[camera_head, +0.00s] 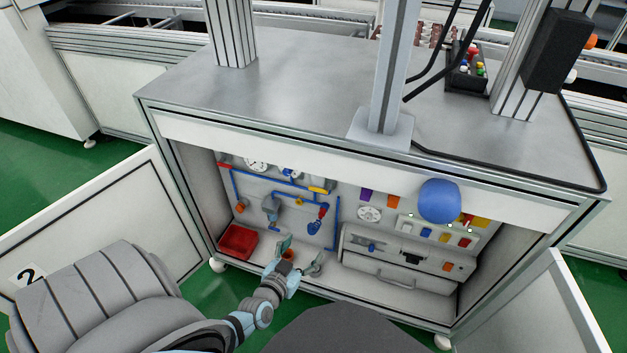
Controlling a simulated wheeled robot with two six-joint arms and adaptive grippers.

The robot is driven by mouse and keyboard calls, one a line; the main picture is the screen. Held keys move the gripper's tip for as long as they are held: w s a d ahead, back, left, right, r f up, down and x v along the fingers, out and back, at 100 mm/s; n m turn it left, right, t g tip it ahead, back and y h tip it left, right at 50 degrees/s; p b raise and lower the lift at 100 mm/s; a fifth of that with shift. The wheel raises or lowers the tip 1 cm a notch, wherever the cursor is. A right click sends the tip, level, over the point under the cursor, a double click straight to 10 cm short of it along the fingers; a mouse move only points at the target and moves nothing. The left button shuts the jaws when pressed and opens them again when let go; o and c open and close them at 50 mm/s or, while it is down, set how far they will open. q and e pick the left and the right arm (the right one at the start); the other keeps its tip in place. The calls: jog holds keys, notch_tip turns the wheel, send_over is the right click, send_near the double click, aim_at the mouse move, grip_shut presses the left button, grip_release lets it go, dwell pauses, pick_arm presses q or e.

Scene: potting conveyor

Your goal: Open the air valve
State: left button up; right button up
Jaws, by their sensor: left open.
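The open cabinet's back panel (247,206) carries blue air pipes (293,183). Several valve-like parts sit along them: a yellow handle (320,189) at the upper right, a red-and-blue fitting (318,217) below it, and a red handle (224,165) at the upper left. I cannot tell which is the air valve. My left gripper (299,257) is open at the cabinet's front, low in the opening, below the pipes and apart from the handles in the picture. A small orange-red thing (288,254) shows between its fingers, apparently behind them. My right gripper is not in view.
A red bin (237,241) stands on the cabinet floor, left of the gripper. A grey drawer unit (399,262) stands to the right, below coloured switches. A blue ball-like thing (438,201) shows before the cabinet's top edge. Open doors (103,215) flank the opening.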

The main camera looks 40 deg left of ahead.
pick_arm(q)
jog(key=w+a+r+n+t+y+b, duration=0.2)
jog(key=w+a+r+t+y+b, duration=0.1)
jog(key=w+r, duration=0.15)
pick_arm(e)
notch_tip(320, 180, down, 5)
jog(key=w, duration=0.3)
pick_arm(q)
jog(key=b, duration=0.3)
send_near(318, 189)
jog(key=x, duration=0.4)
jog(key=shift+w+a+f, duration=0.1)
jog(key=shift+w, duration=0.2)
jog(key=b+x, duration=0.2)
jog(key=x, duration=0.3)
jog(key=shift+w+a, duration=0.1)
jog(key=shift+w, duration=0.25)
jog(key=c, duration=1.2)
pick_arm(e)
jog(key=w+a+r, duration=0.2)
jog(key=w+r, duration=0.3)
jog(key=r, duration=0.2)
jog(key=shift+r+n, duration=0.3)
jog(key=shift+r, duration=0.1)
